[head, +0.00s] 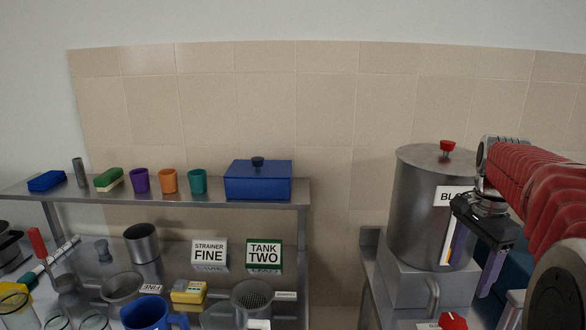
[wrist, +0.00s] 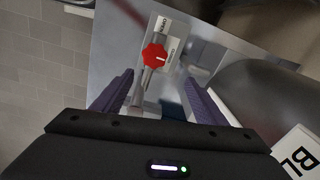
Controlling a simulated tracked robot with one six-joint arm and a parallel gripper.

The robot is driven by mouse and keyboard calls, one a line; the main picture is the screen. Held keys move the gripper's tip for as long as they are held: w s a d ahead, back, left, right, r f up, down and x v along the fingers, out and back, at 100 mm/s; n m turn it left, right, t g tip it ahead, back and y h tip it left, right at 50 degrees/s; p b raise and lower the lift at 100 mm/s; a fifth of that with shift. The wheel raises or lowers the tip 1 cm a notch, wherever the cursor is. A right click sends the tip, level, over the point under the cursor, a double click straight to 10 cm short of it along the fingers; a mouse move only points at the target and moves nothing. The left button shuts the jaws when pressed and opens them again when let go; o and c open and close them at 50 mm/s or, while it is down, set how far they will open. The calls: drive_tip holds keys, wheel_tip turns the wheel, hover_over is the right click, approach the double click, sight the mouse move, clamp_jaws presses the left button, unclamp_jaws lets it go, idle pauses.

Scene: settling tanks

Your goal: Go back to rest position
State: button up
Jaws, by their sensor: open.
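My gripper (head: 470,262) hangs from my red-sleeved arm at the right of the head view, in front of the large steel tank with the "BLO" label (head: 415,200). In the wrist view its two purple fingers (wrist: 160,95) are spread apart with nothing held between them. A red valve knob (wrist: 154,55) shows beyond the fingertips, on a metal fitting over a steel surface. The red knob also shows low in the head view (head: 452,321). The gripper looks apart from it. The tank's curved side (wrist: 270,85) is right of the fingers.
A steel shelf (head: 150,206) at left holds a blue lidded box (head: 258,181), cups and sponges. Below it are strainers, a blue jug (head: 150,314) and signs reading "STRAINER FINE" (head: 210,253) and "TANK TWO" (head: 264,254). The tiled wall (head: 340,120) between shelf and tank is clear.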

drive_tip(key=s+a+f+n+t, duration=0.2)
drive_tip(key=s+a+n, duration=0.6)
drive_tip(key=a, duration=0.3)
drive_tip(key=s+a+f+n+t, duration=0.3)
drive_tip(key=s+a+n, duration=0.5)
drive_tip(key=s+a, duration=0.3)
drive_tip(key=shift+a+f+n, duration=0.25)
drive_tip(key=shift+a+n, duration=0.05)
drive_tip(key=shift+a, duration=0.2)
idle(0.7)
